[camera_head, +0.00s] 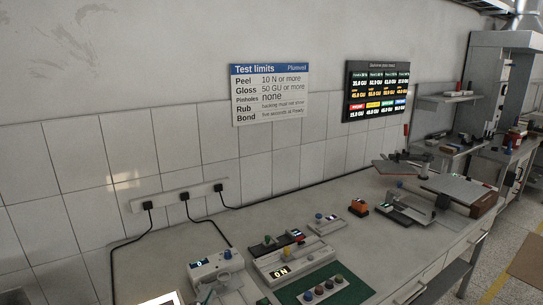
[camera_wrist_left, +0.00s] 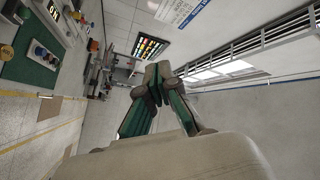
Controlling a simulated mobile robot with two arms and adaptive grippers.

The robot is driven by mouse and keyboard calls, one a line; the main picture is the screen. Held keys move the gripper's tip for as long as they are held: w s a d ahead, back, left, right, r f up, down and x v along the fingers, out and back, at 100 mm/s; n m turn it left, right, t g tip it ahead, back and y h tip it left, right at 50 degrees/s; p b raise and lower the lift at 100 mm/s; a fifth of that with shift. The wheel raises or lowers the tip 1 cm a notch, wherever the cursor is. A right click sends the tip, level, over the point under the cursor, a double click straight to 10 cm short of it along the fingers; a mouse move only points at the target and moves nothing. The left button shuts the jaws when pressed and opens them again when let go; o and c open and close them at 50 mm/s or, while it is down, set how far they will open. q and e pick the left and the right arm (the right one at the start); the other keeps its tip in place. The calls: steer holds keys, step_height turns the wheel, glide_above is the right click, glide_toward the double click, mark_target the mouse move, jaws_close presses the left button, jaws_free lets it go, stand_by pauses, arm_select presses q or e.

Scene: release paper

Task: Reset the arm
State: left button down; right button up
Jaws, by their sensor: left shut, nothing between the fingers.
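In the left wrist view my left gripper (camera_wrist_left: 160,78) stands in the middle, with dark green and grey fingers that meet at their tips. It is shut and empty. Behind it are the wall and the room, and nothing touches the fingers. My right gripper is in neither view.
A long bench (camera_head: 280,225) runs along the tiled wall. On it are a box with a lit display (camera_head: 281,270), a green mat (camera_head: 350,287) with several knobs, an orange block (camera_head: 358,208) and a plate stand (camera_head: 405,212). A test limits sign (camera_head: 270,94) and a dark screen (camera_head: 377,90) hang above.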

arm_select(q)
steer(key=s+a+f+n+g+y, duration=0.6)
steer(key=s+a+f+n+g, duration=0.3)
steer(key=f, duration=0.4)
steer(key=s+d+f+n+g+h, duration=0.1)
steer(key=s+f+g, duration=0.25)
steer(key=s, duration=0.55)
steer(key=s+d+f+n+g, duration=0.1)
steer(key=s+f+g, duration=0.25)
steer(key=s, duration=0.55)
step_height(320, 180, down, 30)
steer(key=s+b, duration=0.1)
steer(key=b, duration=0.4)
steer(key=s+a+f+g+b, duration=0.2)
steer(key=s+f+b, duration=0.1)
steer(key=s+f, duration=1.3)
step_height(320, 180, down, 4)
steer(key=shift+s+a+r, duration=0.1)
steer(key=shift+s+a, duration=0.15)
steer(key=shift+a, duration=0.1)
